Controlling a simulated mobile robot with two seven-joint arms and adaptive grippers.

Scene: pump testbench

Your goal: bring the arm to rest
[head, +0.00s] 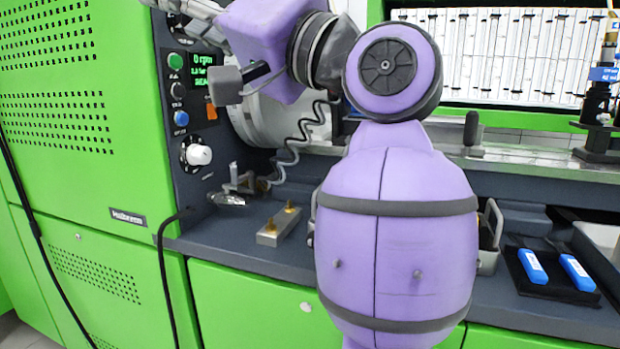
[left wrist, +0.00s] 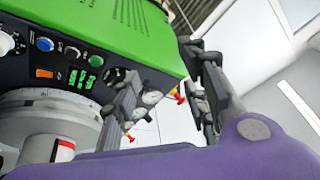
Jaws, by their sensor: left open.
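My purple left arm (head: 395,235) rises through the middle of the head view and bends toward the upper left, in front of the control panel. My left gripper (head: 195,12) is at the top edge of that view, partly cut off, near the top of the panel. In the left wrist view the left gripper (left wrist: 165,68) has its two dark fingers apart, with nothing seen between them. My right gripper is not in view.
The panel (head: 187,110) of the green cabinet has knobs, buttons and a lit display. A black tray (head: 541,288) at right holds blue-and-white items. Gauges (left wrist: 152,98) show beyond the fingers.

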